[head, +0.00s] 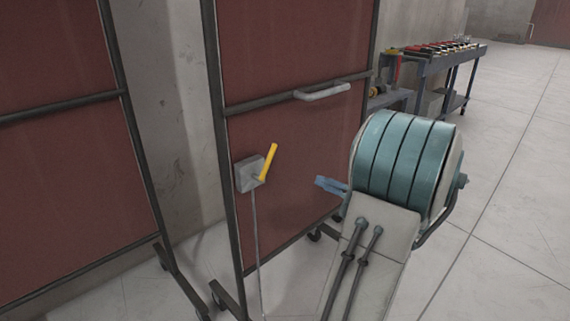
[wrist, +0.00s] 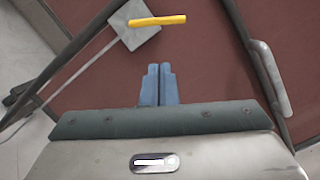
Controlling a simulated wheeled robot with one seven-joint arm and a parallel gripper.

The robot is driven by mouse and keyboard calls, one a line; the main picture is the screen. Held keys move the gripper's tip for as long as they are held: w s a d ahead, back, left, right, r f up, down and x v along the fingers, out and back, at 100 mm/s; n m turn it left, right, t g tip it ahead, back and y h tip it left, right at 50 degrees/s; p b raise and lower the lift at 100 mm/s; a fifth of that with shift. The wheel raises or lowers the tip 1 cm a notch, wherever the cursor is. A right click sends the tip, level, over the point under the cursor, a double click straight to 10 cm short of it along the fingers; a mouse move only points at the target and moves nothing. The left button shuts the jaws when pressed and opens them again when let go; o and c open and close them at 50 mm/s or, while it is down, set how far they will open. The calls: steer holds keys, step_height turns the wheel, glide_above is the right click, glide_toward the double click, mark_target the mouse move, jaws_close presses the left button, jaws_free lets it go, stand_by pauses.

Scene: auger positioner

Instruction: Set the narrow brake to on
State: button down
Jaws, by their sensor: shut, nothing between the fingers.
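A yellow lever (head: 267,163) sticks out of a small grey box (head: 249,174) on the red panel of a wheeled frame. In the head view the lever leans up and slightly to the right. In the wrist view the lever (wrist: 158,20) lies nearly level across the box (wrist: 133,26), near the top. My gripper (head: 320,181) has blue fingers, shut and empty, to the right of the lever in the head view. In the wrist view my gripper (wrist: 159,68) points toward the panel, below the lever and apart from it. No label can be read on the box.
A grey handle (head: 322,92) is on the panel's crossbar, above my gripper; it also shows at right in the wrist view (wrist: 270,78). A thin cable or rod (head: 257,240) runs down from the box. A workbench with tools (head: 440,50) stands at the back right.

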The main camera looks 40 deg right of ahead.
steer(key=d, duration=0.1)
steer(key=b, duration=0.2)
glide_toward(272, 155)
steer(key=w+d+f, duration=0.2)
steer(key=w, duration=0.3)
steer(key=shift+w+a+r+m+t+h, duration=0.2)
steer(key=shift+w+a+r, duration=0.25)
steer(key=shift+a, duration=0.2)
steer(key=shift+w+a+r+m+t+h, duration=0.1)
steer(key=shift+w+a+r+h, duration=0.1)
steer(key=shift+w+a+r, duration=0.35)
steer(key=shift+s+a+f, duration=0.1)
steer(key=shift+a+f, duration=0.05)
steer(key=shift+f, duration=0.05)
steer(key=shift+s+a+r+n+b, duration=0.1)
steer(key=shift+a+r+n+b, duration=0.2)
steer(key=shift+n+b, duration=0.55)
steer(key=shift+a+r+n+b, duration=0.2)
steer(key=shift+a+n+b, duration=0.2)
steer(key=shift+n+b, duration=0.45)
steer(key=shift+a+r+n+g+b, duration=0.3)
steer(key=shift+a+n+g+b, duration=0.5)
steer(key=shift+b, duration=0.9)
steer(key=shift+s+a+r+n+b, duration=0.1)
steer(key=shift+a+r+n+b, duration=0.15)
steer(key=shift+n+b, duration=0.75)
